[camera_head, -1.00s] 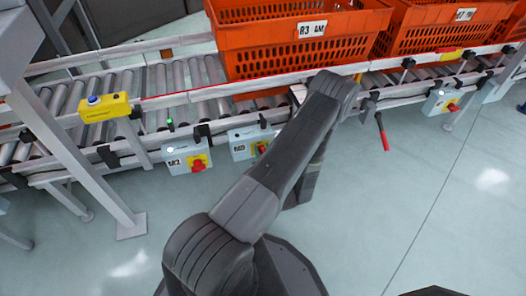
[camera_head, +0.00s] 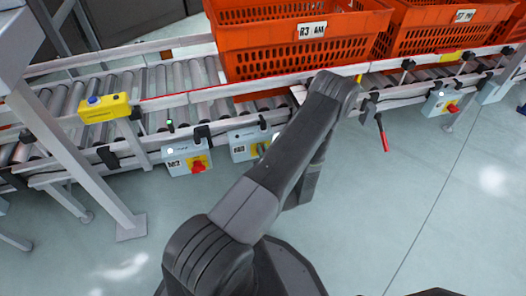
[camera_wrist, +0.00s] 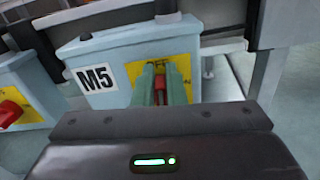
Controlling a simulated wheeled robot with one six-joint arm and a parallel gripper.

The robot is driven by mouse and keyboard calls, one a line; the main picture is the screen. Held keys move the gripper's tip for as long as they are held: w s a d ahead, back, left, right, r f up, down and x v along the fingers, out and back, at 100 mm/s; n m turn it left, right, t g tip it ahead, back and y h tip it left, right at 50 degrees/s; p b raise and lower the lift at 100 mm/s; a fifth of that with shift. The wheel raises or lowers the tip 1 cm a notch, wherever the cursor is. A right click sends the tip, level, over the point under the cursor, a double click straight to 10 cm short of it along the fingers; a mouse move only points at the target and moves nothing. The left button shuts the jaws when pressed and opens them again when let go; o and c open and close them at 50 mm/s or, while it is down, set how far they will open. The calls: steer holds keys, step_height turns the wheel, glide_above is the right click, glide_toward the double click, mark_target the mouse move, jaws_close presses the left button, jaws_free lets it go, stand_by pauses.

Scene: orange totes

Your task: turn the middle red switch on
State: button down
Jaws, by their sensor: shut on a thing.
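The middle red switch (camera_wrist: 173,80) sits on a yellow plate marked "OFF" on a light blue box (camera_wrist: 112,48) labelled M5. My gripper (camera_wrist: 161,82) is in front of the plate in the wrist view, its two pale green fingers shut on the red switch, one on each side. The fingers hide part of the switch and plate, so its exact angle is hard to tell. In the head view the middle box (camera_head: 241,138) hangs under the conveyor rail, left of my arm. My gripper is hidden behind the arm there.
A similar box (camera_head: 178,158) with a red switch hangs left of it, and another (camera_head: 436,103) far right. A red-tipped lever (camera_head: 384,142) hangs right of my arm. Orange totes (camera_head: 285,65) stand on the roller conveyor above. A yellow button box (camera_head: 104,108) sits at left.

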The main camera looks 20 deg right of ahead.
steer(key=shift+s+d+f+m+b, duration=0.1)
steer(key=shift+d+f+m+b, duration=0.3)
steer(key=shift+m, duration=2.4)
steer(key=shift+s+d+f+m+b, duration=0.15)
steer(key=shift+f+m, duration=0.45)
steer(key=shift+m, duration=2.2)
steer(key=shift+d+f+m+b, duration=0.35)
steer(key=shift+f+m, duration=0.15)
steer(key=shift+m, duration=2.3)
steer(key=c, duration=1.5)
jaws_free()
steer(key=shift+w+r, duration=0.1)
steer(key=s+p, duration=0.1)
steer(key=s, duration=0.3)
steer(key=s+a+p, duration=0.1)
steer(key=s, duration=0.4)
steer(key=s+p, duration=0.1)
steer(key=s, duration=0.3)
steer(key=shift+s+a, duration=0.4)
